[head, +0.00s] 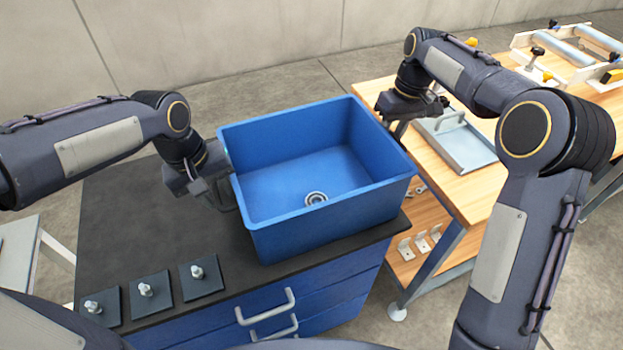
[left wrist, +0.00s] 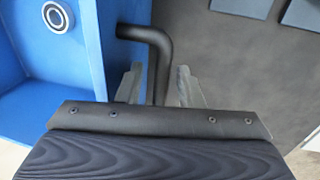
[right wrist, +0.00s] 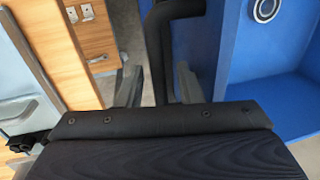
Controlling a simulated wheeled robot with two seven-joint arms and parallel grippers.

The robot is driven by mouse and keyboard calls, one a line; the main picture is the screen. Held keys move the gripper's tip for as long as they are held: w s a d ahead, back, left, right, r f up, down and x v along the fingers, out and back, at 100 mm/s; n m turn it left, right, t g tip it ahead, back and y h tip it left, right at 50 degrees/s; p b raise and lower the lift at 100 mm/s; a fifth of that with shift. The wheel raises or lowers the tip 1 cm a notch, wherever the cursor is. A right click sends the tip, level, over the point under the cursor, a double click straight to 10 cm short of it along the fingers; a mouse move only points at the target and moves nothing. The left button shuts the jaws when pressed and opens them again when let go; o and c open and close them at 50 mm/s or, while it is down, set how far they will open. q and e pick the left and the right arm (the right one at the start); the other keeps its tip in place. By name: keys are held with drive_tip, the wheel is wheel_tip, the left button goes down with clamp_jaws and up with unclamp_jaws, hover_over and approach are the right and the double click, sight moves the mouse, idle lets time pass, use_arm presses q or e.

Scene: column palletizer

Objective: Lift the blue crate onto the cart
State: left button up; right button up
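The blue crate (head: 325,235) is open-topped and sits upright on a black worktop (head: 125,225) above blue drawers. A silver ring-shaped part (head: 316,198) lies on its floor. My left gripper (head: 215,192) is at the crate's left side. In the left wrist view its fingers (left wrist: 158,85) are apart, with the crate's black bar handle (left wrist: 160,50) between them. My right gripper (head: 397,128) is at the crate's far right side. In the right wrist view its fingers (right wrist: 157,85) are apart on either side of another black handle (right wrist: 165,45). I cannot tell which furniture is the cart.
Several dark plates with metal studs (head: 148,287) lie on the worktop's front left. A wooden bench (head: 465,185) stands close on the right, with a grey lidded case (head: 455,140) on top and brackets (head: 420,242) on its lower shelf. The worktop behind the plates is clear.

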use_arm(q)
clamp_jaws()
use_arm(e)
clamp_jaws()
use_arm(q)
drive_tip(key=shift+r, duration=0.2)
use_arm(e)
drive_tip(key=shift+w+r, duration=0.1)
drive_tip(key=shift+r, duration=0.1)
